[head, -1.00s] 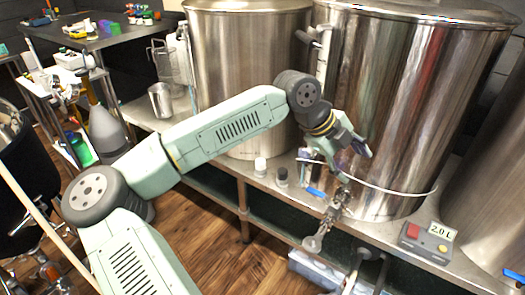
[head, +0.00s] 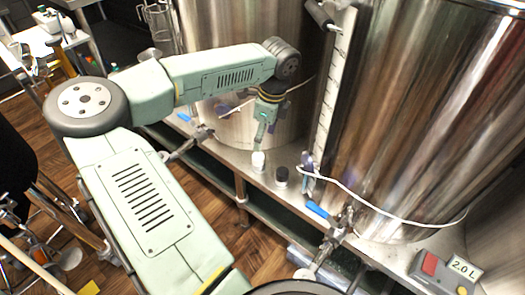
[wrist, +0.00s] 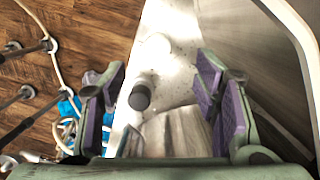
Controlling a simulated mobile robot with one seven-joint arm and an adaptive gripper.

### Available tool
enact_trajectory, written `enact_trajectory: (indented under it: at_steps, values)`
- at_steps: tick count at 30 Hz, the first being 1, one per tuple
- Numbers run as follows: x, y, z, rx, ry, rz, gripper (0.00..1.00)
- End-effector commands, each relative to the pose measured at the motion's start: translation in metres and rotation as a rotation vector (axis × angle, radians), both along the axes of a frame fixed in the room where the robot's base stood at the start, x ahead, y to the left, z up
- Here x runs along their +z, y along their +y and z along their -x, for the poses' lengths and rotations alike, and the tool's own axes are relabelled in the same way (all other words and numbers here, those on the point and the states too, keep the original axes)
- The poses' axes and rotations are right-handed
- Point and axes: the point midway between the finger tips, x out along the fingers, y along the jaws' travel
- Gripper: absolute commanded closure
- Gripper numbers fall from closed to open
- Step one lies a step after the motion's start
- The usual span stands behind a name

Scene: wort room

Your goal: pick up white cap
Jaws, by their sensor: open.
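A small container with a white cap (head: 258,156) stands upright on the steel bench, near its front edge, in the head view. In the wrist view the white cap (wrist: 158,44) is a pale blurred round shape, ahead of and between the fingers. My gripper (head: 260,146) points down just above the white cap in the head view, and whether they touch is unclear. In the wrist view my gripper (wrist: 163,90) is open, with purple pads wide apart and nothing held.
A similar container with a black cap (head: 282,174) stands to the right; it also shows between the fingers in the wrist view (wrist: 139,98). Large steel tanks (head: 415,110) stand behind. A blue-handled tap (head: 318,210), a white cable and a "2.0 L" box (head: 444,272) are at the right.

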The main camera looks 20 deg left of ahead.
Motion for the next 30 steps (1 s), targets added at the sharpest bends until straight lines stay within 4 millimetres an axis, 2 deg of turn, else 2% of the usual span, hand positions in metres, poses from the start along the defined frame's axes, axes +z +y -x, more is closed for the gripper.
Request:
enact_trajectory:
  at_steps: [6, 14, 21, 30]
  values:
    - [-0.034, 0.004, 0.000, -0.002, 0.002, 0.004, 0.44]
    - [-0.055, 0.007, 0.001, -0.002, 0.002, 0.004, 0.44]
    - [-0.090, 0.012, 0.003, -0.003, 0.001, 0.005, 0.44]
    - [-0.098, 0.014, 0.003, -0.003, 0.000, 0.002, 0.44]
